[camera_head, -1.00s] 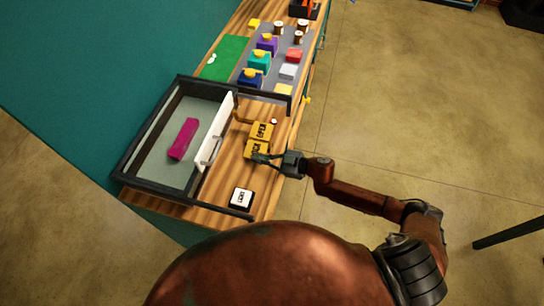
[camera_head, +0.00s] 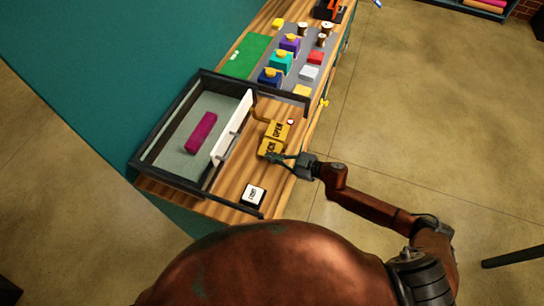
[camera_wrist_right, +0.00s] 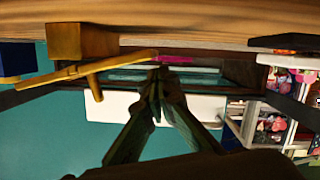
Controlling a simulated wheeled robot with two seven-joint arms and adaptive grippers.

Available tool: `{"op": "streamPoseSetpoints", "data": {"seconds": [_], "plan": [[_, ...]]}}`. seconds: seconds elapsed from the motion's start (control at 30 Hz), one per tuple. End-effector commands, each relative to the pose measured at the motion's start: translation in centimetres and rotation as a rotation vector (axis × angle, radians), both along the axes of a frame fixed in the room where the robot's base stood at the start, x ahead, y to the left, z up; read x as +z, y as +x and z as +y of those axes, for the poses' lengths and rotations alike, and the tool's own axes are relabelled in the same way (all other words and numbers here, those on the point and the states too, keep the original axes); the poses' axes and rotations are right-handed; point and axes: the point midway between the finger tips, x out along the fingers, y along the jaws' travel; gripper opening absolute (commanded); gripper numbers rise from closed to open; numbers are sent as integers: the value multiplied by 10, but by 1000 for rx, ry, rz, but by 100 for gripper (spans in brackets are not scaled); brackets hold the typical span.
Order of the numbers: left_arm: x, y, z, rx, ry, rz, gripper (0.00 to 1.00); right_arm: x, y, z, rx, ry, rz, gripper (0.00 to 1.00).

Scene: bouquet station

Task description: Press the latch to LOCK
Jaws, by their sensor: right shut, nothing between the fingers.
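The yellow latch has two plates, an OPEN plate (camera_head: 278,129) and a LOCK plate (camera_head: 269,147), beside a white panel (camera_head: 232,128) on the wooden bench. In the right wrist view, a yellow block and bar (camera_wrist_right: 110,68) show at the left, with the white panel (camera_wrist_right: 105,107) beyond. My right gripper (camera_head: 275,159) is shut and empty, its fingertips at the lower edge of the LOCK plate. I cannot tell whether they touch it. Its closed fingers also show in the wrist view (camera_wrist_right: 160,92). My left gripper is not in view.
A dark-framed tray (camera_head: 164,127) holds a magenta block (camera_head: 201,132). A small labelled block (camera_head: 253,195) sits near the bench's front. Coloured blocks and spools stand on a grey mat (camera_head: 290,86) further back. Open floor lies right of the bench.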

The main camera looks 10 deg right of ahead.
Motion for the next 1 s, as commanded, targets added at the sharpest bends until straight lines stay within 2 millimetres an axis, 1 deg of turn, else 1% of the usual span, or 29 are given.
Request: {"op": "streamPoseSetpoints", "data": {"seconds": [0.03,0.2,0.23,0.3,0.5,0.6,0.73,1.0], "plan": [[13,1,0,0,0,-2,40,13,-1,1,1,2,-1,0],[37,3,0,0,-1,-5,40,35,-4,4,1,2,-1,0],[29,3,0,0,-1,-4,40,30,-9,-7,-1,-1,-1,0],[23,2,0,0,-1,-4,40,30,-20,-21,1,-1,1,0],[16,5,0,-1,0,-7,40,40,-41,-53,2,0,-1,0],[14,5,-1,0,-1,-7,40,44,-49,-64,4,2,-1,0],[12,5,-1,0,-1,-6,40,48,-55,-73,3,2,-2,0],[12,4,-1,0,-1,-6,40,50,-57,-76,3,3,-2,0]]}}
